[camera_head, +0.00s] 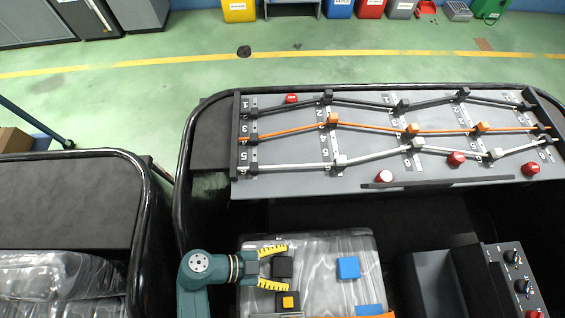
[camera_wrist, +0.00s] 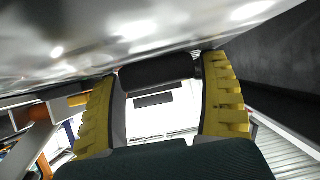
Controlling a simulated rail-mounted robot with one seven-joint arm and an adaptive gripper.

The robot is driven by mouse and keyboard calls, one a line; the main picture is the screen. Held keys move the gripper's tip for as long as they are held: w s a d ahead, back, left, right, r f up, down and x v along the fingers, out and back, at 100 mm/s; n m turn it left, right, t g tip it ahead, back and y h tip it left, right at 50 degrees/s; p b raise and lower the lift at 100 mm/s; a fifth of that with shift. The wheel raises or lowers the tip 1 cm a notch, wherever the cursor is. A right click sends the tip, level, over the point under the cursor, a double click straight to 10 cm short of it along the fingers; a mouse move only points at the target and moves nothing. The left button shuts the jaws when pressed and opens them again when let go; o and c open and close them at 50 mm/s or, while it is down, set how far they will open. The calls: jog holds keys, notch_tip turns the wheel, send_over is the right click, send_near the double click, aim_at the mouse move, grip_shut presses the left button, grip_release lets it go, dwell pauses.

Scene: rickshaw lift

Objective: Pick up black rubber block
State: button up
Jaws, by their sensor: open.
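The black rubber block (camera_head: 284,267) lies on the grey, shiny surface (camera_head: 322,262) at the bottom middle of the head view. My gripper (camera_head: 274,268) reaches in from the left with its yellow fingers spread, one above and one below the block in the picture. The fingers are open, and the block sits between them near the tips. In the wrist view, a dark block (camera_wrist: 156,71) shows between the open yellow fingers (camera_wrist: 161,80), close to the right fingertip. I cannot tell whether that finger touches it.
A dark block with an orange top (camera_head: 288,301) lies just below my lower finger. A blue block (camera_head: 348,267) lies to the right, with another blue piece (camera_head: 369,310) at the bottom edge. A control box (camera_head: 514,275) stands at right. A board with strung cables (camera_head: 390,165) lies behind.

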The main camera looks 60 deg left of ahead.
jog(key=c, duration=1)
